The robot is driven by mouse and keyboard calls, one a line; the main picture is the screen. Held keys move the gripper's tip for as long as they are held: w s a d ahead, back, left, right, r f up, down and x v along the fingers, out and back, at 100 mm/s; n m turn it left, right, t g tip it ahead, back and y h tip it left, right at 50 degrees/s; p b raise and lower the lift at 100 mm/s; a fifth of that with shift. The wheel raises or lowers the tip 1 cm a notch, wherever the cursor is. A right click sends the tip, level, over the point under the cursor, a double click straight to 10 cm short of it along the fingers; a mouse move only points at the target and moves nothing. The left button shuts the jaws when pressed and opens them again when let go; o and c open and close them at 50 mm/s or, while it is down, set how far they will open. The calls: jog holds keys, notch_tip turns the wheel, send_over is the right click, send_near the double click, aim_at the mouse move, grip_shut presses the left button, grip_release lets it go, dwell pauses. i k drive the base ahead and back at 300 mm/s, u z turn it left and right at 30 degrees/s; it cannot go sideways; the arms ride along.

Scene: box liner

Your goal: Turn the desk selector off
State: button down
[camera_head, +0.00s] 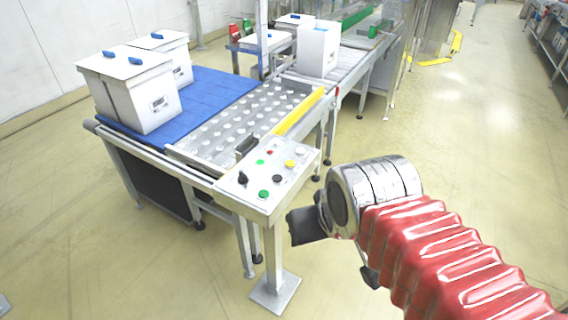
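The control desk (237,189) is a sloped grey panel on a post, at the end of the conveyor, near the middle of the view. A black selector knob (243,178) stands up on its left side. Its exact setting is too small to read. Around it are green, red, yellow, white and black buttons. My gripper (306,226) is to the right of the desk, apart from it, with a dark finger pointing left toward it. Nothing is seen held. The silver wrist hides part of the gripper, so I cannot tell whether it is open or shut.
White boxes (150,100) with blue-handled lids stand on the blue conveyor belt (215,88). A roller-ball table (240,120) with a yellow edge bar (300,112) lies behind the desk. The desk's foot plate (275,293) is on the floor. Open floor (440,130) lies to the right.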

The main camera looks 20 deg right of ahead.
aim_at(243, 179)
jog(key=i, duration=1)
jog(key=z, duration=0.05)
